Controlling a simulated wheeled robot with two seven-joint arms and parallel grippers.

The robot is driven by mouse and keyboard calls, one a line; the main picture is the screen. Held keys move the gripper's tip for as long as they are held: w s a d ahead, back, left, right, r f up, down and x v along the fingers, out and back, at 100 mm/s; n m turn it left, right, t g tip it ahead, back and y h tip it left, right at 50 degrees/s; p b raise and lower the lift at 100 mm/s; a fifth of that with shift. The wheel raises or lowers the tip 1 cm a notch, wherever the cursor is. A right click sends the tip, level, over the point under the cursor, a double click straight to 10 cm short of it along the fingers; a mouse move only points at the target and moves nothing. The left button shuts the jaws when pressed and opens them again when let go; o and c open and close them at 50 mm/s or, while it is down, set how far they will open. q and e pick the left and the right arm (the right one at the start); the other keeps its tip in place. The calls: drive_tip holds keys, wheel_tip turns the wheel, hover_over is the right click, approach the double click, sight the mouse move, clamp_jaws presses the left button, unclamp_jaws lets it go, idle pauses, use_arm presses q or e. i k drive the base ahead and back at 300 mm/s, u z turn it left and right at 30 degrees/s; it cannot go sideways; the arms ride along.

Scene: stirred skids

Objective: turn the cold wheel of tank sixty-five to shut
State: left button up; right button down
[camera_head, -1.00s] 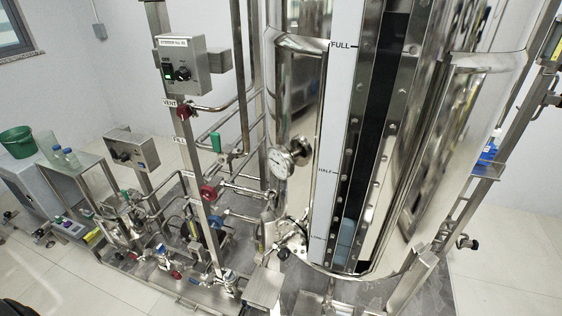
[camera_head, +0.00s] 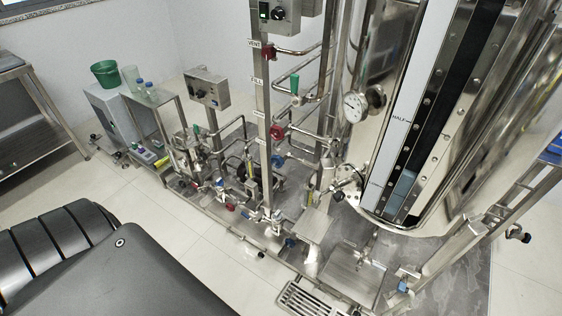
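The large steel tank (camera_head: 470,130) stands at the right, with a dark sight strip and a HALF mark. No tank number is readable on it. On the pipe post to its left, a small blue wheel (camera_head: 278,161) sits just below a red wheel (camera_head: 278,132). The blue wheel is small and partly crowded by pipes, and its turn position cannot be told. Neither gripper is in view. A dark part of my own body or arm fills the lower left.
A green-handled valve (camera_head: 294,85) and a red VENT wheel (camera_head: 268,53) are higher on the pipes. A round gauge (camera_head: 355,106) is on the tank. Low pipes and a floor grate (camera_head: 308,300) lie in front. A steel table (camera_head: 35,120) stands far left. Tiled floor (camera_head: 165,220) is open at left.

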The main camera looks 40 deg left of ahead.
sight(276, 158)
drive_tip(key=k, duration=0.2)
drive_tip(key=u, duration=0.6)
drive_tip(key=i, duration=0.65)
drive_tip(key=z, duration=0.25)
